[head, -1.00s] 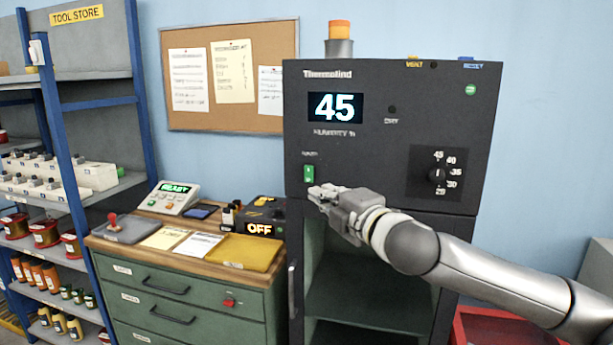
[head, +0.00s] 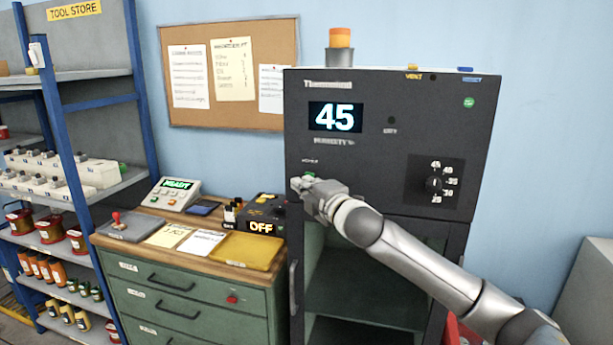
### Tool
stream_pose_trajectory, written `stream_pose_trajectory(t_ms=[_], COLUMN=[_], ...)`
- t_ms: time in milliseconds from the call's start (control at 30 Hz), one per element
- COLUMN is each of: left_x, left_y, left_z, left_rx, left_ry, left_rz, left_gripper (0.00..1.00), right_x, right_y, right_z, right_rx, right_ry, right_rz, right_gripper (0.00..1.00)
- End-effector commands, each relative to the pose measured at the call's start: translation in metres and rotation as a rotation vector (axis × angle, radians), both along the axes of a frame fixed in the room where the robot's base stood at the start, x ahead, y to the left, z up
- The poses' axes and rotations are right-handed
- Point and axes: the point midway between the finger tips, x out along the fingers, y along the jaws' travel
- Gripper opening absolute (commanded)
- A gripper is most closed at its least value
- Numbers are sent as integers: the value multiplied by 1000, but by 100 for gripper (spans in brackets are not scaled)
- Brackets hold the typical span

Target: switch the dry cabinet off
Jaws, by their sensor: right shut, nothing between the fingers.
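The dry cabinet (head: 385,150) is a dark grey unit with a lit display (head: 335,117) reading 45. Its green power switch (head: 309,175) is at the lower left of the front panel, mostly hidden behind my right gripper. My right gripper (head: 297,186) is shut and empty, with its fingertips at the switch. I cannot tell whether they touch it. A humidity dial (head: 434,184) is at the right of the panel. My left gripper is out of view.
A green drawer bench (head: 190,300) stands left of the cabinet, holding a small box (head: 262,212) that reads OFF, a yellow tray (head: 247,251) and a console (head: 174,194). A blue-framed shelf (head: 60,130) is at the far left. An orange lamp (head: 340,38) tops the cabinet.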

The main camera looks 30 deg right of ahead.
Motion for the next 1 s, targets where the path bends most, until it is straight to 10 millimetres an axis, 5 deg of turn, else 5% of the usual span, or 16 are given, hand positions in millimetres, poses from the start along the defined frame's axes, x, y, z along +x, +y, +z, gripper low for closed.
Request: stream_pose_trajectory(t_ms=[1000], left_x=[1], left_y=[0], left_z=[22], left_rx=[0], left_ry=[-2], left_rz=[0], left_gripper=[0], right_x=[12], right_y=[-14], right_z=[1], right_rx=[31], right_ry=[27], right_rz=[1], right_gripper=[0])
